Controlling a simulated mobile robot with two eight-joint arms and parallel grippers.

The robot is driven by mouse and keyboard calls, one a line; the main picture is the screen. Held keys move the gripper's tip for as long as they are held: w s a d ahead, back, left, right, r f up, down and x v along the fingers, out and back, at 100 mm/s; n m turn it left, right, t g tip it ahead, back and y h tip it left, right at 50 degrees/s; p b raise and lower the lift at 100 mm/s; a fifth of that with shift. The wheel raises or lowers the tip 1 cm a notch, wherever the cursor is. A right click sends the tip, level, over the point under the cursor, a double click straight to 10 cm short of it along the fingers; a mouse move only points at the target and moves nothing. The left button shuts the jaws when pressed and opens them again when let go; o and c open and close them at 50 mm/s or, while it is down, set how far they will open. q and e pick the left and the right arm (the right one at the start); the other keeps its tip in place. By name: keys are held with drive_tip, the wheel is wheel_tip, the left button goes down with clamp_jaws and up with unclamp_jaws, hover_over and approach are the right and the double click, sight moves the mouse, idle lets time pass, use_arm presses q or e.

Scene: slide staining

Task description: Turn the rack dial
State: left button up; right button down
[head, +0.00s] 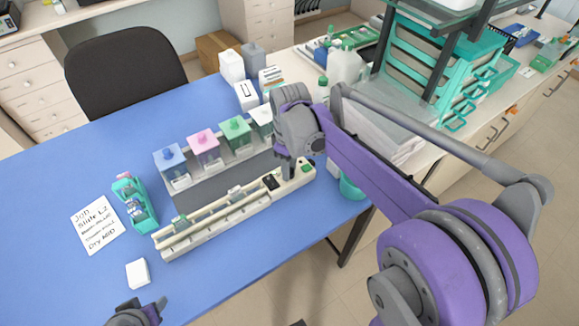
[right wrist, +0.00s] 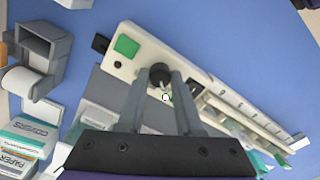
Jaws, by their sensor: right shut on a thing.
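The staining rack (head: 215,219) is a long cream device lying at a slant on the blue table, with a green square at its right end. The rack (right wrist: 210,77) also shows in the right wrist view, where its dial (right wrist: 160,72) is a dark round knob near the green square (right wrist: 126,46). My right gripper (head: 287,174) reaches down over the rack's right end. In the right wrist view its fingers (right wrist: 160,85) are shut on the dial, one on each side. The dial is hidden in the head view. My left gripper (head: 143,304) is at the bottom edge, fingers apart and empty.
Blue, pink (head: 203,143), green and white-lidded jars stand behind the rack. A teal slide holder (head: 134,203), a handwritten note (head: 97,225) and a small white block (head: 138,273) lie left of it. White bottles (head: 231,66) stand behind. The table's left side is clear.

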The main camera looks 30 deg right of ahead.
idle(0.3)
drive_tip(key=c, duration=0.8)
unclamp_jaws()
drive_tip(key=shift+c, duration=0.2)
drive_tip(key=shift+r, duration=0.15)
wheel_tip(320, 180, up, 11)
drive_tip(key=shift+f+p, duration=0.2)
drive_tip(key=shift+p, duration=0.15)
drive_tip(key=s+a+f+m+t, duration=0.1)
drive_tip(key=s+a+f+m, duration=0.1)
drive_tip(key=s+f, duration=0.2)
drive_tip(key=s+a+f+m+t, duration=0.2)
drive_tip(key=s+f, duration=0.2)
drive_tip(key=s, duration=0.2)
drive_tip(key=s+a+f+m+t, duration=0.2)
drive_tip(key=s+f, duration=0.3)
drive_tip(key=shift+s+a+m, duration=0.3)
drive_tip(key=shift+a, duration=0.1)
